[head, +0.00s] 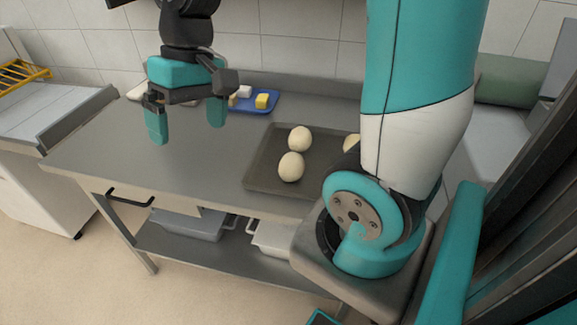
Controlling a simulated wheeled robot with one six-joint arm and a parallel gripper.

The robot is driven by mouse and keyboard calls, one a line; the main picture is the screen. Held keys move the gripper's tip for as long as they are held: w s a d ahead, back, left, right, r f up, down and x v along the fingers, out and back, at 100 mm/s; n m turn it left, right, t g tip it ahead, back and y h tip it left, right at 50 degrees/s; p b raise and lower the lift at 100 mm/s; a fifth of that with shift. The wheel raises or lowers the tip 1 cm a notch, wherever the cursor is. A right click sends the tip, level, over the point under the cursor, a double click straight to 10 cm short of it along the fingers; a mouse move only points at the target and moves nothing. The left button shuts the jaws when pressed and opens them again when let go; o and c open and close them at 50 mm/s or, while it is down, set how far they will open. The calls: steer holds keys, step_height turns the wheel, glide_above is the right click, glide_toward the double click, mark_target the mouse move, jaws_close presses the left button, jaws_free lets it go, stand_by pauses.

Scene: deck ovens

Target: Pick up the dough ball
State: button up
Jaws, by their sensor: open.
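Two pale dough balls show whole on a dark baking tray (262,168) on the steel table. One dough ball (291,167) is nearer the front, and another dough ball (300,139) is just behind it. A third dough ball (351,143) is partly hidden behind my arm. My gripper (187,124) hangs above the table, left of the tray, with its teal fingers apart and nothing between them. It is clear of the dough balls.
A blue tray (268,108) with yellow and white blocks lies at the back of the steel table (110,150). The table's left part is clear. Grey bins (190,226) stand on the lower shelf. A white counter (45,110) is at far left.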

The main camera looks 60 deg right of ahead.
steer(key=w+d+f+m, duration=0.2)
steer(key=d+f+m, duration=0.1)
steer(key=d, duration=0.5)
steer(key=w+d+f+m, duration=0.2)
steer(key=d+m, duration=0.2)
steer(key=d, duration=0.3)
steer(key=m+g+y+b, duration=0.1)
steer(key=m+b, duration=0.1)
steer(key=m, duration=0.5)
glide_toward(293, 155)
steer(key=p+x, duration=0.2)
steer(key=x, duration=0.4)
steer(key=shift+s+a+f+p, duration=0.15)
steer(key=shift+a+f+p, duration=0.1)
steer(key=shift+p, duration=0.05)
steer(key=shift+p+x, duration=1.05)
steer(key=shift+x, duration=1.9)
steer(key=shift+d, duration=0.1)
steer(key=c, duration=1.1)
steer(key=shift+o, duration=0.2)
steer(key=shift+r, duration=0.15)
step_height(293, 155, up, 20)
steer(key=b, duration=0.2)
steer(key=shift+b, duration=0.3)
